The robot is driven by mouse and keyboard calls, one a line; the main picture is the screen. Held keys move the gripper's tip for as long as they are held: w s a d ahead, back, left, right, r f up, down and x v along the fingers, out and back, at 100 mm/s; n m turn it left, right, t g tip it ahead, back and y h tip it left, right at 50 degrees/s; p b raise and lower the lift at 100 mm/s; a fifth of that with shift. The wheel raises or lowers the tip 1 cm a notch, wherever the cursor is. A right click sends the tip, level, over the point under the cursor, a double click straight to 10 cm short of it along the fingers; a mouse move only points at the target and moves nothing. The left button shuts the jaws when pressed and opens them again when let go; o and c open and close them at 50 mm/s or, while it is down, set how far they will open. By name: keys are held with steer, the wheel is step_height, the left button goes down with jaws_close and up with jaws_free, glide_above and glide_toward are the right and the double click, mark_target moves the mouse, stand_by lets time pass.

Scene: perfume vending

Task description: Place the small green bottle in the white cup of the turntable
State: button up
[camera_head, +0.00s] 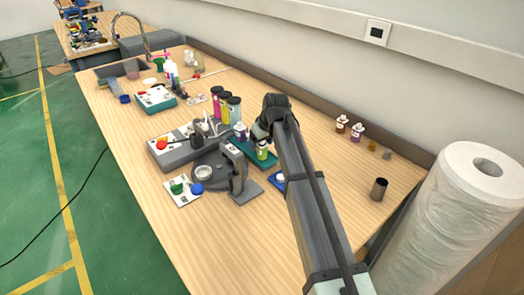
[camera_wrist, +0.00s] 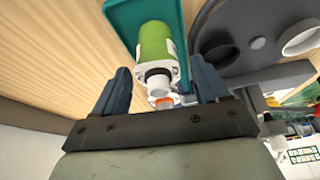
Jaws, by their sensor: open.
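The small green bottle (camera_head: 262,151) with a white neck stands at the end of a teal tray (camera_head: 263,165). In the wrist view the green bottle (camera_wrist: 155,42) shows ahead, with its neck between my fingers. My gripper (camera_wrist: 162,82) is open, one finger on each side of the neck, with visible gaps. In the head view my gripper (camera_head: 262,134) is just above the bottle and partly hidden by my arm. The dark grey turntable (camera_head: 212,184) is left of the tray. Its white cup (camera_head: 204,172) looks empty; a cup also shows in the wrist view (camera_wrist: 302,37).
A purple-marked bottle (camera_head: 241,131) stands near the tray's far end. Tall cylinders (camera_head: 233,109) stand behind the turntable. A card with green and blue knobs (camera_head: 182,190) lies in front. Small bottles (camera_head: 357,131) and a dark cup (camera_head: 379,188) are at right. The front table is clear.

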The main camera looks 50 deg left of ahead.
steer(key=shift+c, duration=0.3)
steer(key=c, duration=1.1)
steer(key=shift+r, duration=0.1)
